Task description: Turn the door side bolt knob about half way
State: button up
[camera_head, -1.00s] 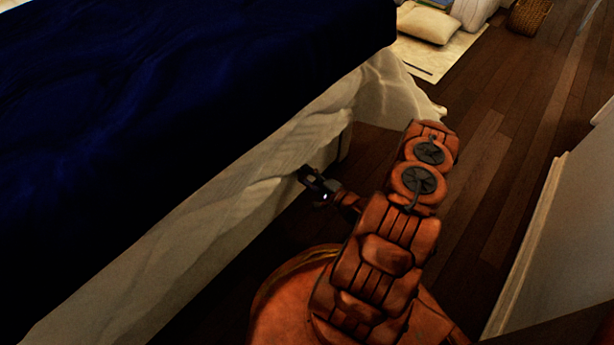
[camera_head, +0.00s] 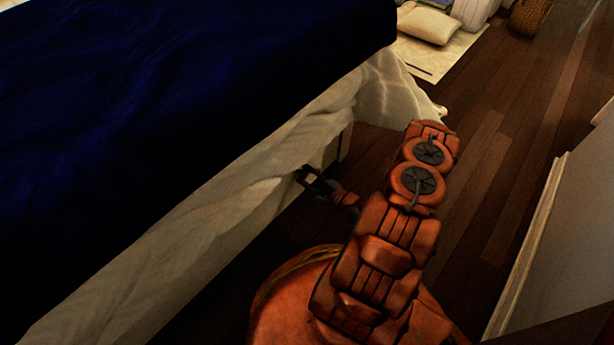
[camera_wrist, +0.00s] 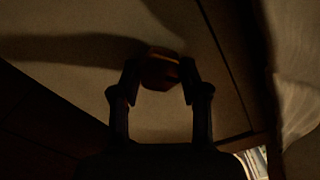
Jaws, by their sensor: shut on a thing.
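The knob (camera_wrist: 160,70) is a small, dark reddish-brown piece in the wrist view, set against a pale flat panel (camera_wrist: 75,75). My gripper (camera_wrist: 160,82) is shut on it, with one dark finger on each side. The knob's exact turn angle is hard to tell in the dim light. In the head view my gripper (camera_head: 308,176) is low at the bed's side, beside the hanging pale sheet. The knob cannot be made out there.
A bed with a dark blue cover (camera_head: 180,100) fills the left. Its pale sheet (camera_head: 230,200) hangs close to my gripper. A white panel or wall (camera_head: 560,240) stands at the right. Wooden floor (camera_head: 480,150) is clear between them. A cushion (camera_head: 428,24) and a basket (camera_head: 528,15) lie far back.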

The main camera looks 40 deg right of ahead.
jog(key=o, duration=1.1)
jog(key=shift+s+d, duration=0.2)
jog(key=shift+s, duration=0.4)
jog(key=v, duration=1)
jog(key=shift+s, duration=0.35)
